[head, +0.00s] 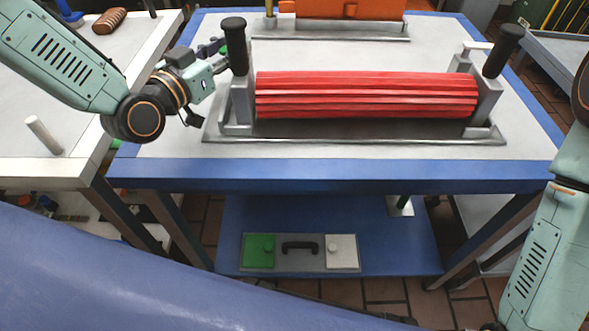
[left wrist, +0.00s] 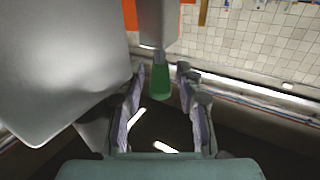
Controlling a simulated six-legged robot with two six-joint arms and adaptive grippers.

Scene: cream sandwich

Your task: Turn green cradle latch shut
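A red ribbed roller (head: 365,95) lies in a grey metal cradle (head: 236,105) on the blue-edged table. A small green latch tip (left wrist: 160,82) hangs below a grey block (left wrist: 158,25) in the left wrist view. My left gripper (head: 211,83) is beside the cradle's left end. In the left wrist view its fingers (left wrist: 158,95) are open, one on each side of the green tip, with visible gaps. My right arm (head: 548,250) enters at the right edge; its gripper is not in view.
Black handles stand at the cradle's left (head: 235,45) and right (head: 503,50) ends. An orange part (head: 350,8) is behind the roller. A case with a green panel (head: 259,252) lies on the lower shelf. A white table (head: 50,130) is at left.

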